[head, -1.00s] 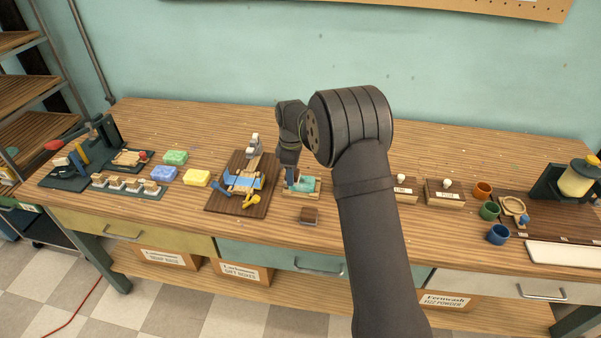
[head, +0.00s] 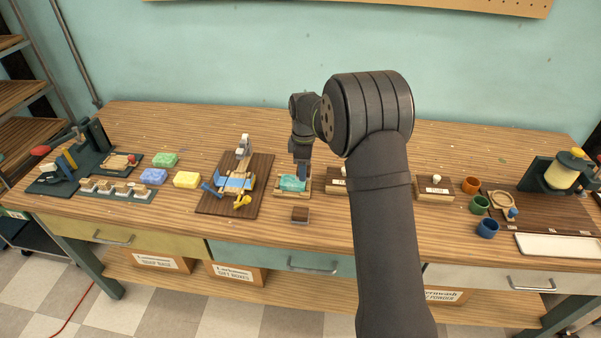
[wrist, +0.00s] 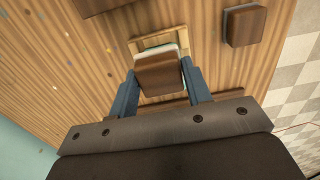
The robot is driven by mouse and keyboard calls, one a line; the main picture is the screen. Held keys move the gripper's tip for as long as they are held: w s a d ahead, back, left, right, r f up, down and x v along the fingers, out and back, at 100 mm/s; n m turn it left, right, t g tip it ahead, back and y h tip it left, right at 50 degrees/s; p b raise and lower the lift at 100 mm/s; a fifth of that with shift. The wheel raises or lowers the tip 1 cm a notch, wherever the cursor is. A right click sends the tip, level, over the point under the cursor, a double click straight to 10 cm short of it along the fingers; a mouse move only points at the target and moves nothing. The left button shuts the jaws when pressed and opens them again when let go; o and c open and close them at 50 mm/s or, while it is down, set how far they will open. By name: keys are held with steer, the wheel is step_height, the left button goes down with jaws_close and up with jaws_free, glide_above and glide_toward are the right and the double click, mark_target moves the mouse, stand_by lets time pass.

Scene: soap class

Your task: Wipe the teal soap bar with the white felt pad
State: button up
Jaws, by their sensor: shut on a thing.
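The teal soap bar (head: 292,183) lies in a shallow wooden tray (head: 279,193) near the middle of the bench. My gripper (head: 303,170) is over the right end of the soap in the head view. In the wrist view, the blue fingers of my gripper (wrist: 159,74) are shut on the sides of a brown block (wrist: 158,75). A thin white edge of the white felt pad (wrist: 160,50) shows along it. Only a sliver of teal shows beyond the block there, within the tray's frame. I cannot tell whether the pad touches the soap.
A small brown block (head: 300,215) stands in front of the tray. Labelled wooden blocks (head: 435,188) with white knobs stand at right.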

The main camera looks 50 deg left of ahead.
steer(key=shift+r, duration=2.7)
